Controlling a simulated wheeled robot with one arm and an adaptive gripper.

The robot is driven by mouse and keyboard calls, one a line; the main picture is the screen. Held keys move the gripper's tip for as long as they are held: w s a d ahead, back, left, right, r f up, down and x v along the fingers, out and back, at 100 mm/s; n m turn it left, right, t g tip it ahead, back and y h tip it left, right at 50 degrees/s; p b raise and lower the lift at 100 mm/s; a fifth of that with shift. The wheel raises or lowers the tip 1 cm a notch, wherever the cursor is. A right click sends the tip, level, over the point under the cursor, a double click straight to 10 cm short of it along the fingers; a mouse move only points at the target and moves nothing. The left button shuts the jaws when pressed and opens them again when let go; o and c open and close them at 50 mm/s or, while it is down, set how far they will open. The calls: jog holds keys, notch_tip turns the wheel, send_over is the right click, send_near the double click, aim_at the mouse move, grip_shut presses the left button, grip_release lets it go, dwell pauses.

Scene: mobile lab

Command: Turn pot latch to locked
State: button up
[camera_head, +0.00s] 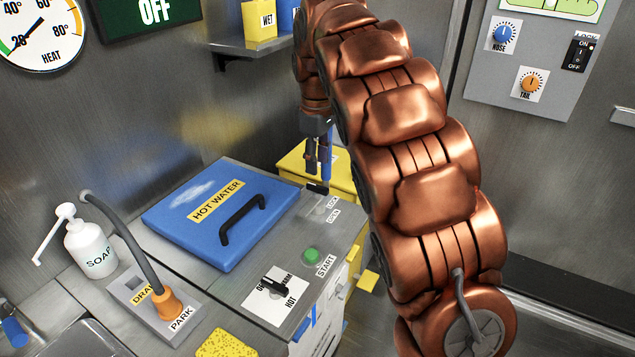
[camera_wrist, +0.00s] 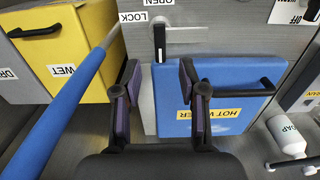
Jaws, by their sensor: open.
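The pot latch is a black lever (camera_wrist: 160,41) on a pale mount beside the blue HOT WATER lid (camera_wrist: 215,105). In the wrist view, the lever points from its pivot down toward the lid. The LOCK label (camera_wrist: 133,17) is left of the pivot and the OPEN label (camera_wrist: 159,2) above it, both upside down. The latch (camera_head: 318,188) also shows at the lid's right in the head view. My gripper (camera_wrist: 160,76) is open and empty, its fingers either side of the lever's line. In the head view my gripper (camera_head: 319,172) hangs close over the latch. Contact cannot be told.
A blue rod (camera_wrist: 62,108) with a grey end crosses the wrist view's left side. A yellow WET box (camera_wrist: 75,55) lies beyond it. The lid's black handle (camera_head: 243,219), the green START button (camera_head: 311,255) and a soap bottle (camera_head: 90,248) are nearby.

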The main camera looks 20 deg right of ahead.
aim_at(318, 186)
jog(key=shift+f, duration=3.3)
grip_shut()
